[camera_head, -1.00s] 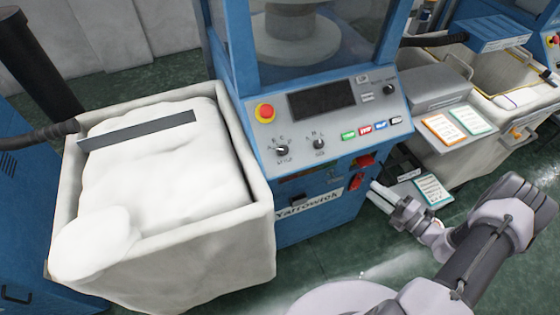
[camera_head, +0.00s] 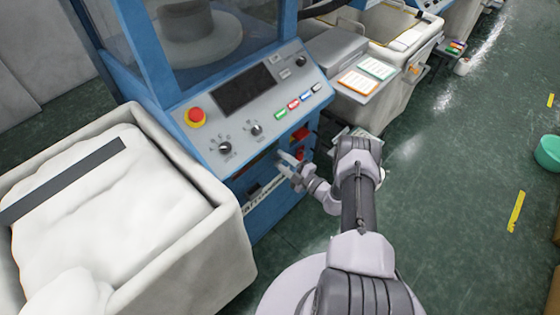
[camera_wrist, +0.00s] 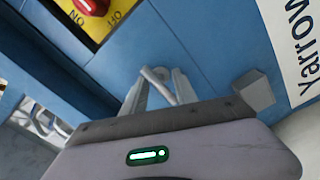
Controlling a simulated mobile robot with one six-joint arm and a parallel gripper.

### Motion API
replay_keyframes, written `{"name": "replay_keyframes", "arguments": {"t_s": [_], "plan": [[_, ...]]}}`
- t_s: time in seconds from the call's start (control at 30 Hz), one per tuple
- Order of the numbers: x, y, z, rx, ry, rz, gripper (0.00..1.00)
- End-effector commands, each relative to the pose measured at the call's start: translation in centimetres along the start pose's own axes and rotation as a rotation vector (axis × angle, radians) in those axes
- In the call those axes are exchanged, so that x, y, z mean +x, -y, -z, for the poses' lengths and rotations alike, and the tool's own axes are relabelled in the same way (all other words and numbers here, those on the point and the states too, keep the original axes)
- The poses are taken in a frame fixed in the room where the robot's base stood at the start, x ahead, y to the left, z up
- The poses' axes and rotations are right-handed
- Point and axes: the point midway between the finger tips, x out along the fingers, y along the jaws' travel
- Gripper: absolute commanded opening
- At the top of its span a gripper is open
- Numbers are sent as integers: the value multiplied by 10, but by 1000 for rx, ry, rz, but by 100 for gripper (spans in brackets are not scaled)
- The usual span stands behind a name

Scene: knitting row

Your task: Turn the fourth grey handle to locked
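My gripper (camera_head: 287,163) is at the blue front of the nearest machine (camera_head: 272,208), below its control panel. In the wrist view its two fingers (camera_wrist: 162,88) stand apart, close to the blue panel. A light grey bar shows between them; I cannot tell whether it is a handle or part of my gripper. A small grey block (camera_wrist: 254,90) sticks out of the blue panel to the right of the fingers, beside the Yarrowick label (camera_wrist: 303,45). I cannot tell whether it is a handle. No locked marking is readable.
A red rotary switch (camera_wrist: 92,5) on a yellow ON/OFF plate is above the fingers. The control panel (camera_head: 250,105) has a red stop button (camera_head: 195,117) and dark knobs. A white bin (camera_head: 190,270) stands at left. The green floor (camera_head: 440,200) at right is mostly clear.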

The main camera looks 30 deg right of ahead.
Motion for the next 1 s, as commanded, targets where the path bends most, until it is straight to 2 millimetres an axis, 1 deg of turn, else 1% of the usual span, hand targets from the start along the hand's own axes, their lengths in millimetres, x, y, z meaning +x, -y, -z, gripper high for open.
{"name": "replay_keyframes", "arguments": {"t_s": [0.13, 0.37, 0.4, 0.47, 0.5, 0.57, 0.83, 1.0], "plan": [[8, 0, 0, -1, 0, 0, 34], [9, 0, 0, -1, 0, 0, 34], [9, 0, 0, -1, 0, 0, 30], [9, 0, 0, -1, 0, 0, 19], [9, 0, 0, -1, 0, 0, 11], [9, 0, 0, -1, 0, 0, 0], [9, 0, 0, -16, -1, 1, 0], [9, 1, -1, -80, -1, 1, 0]]}}
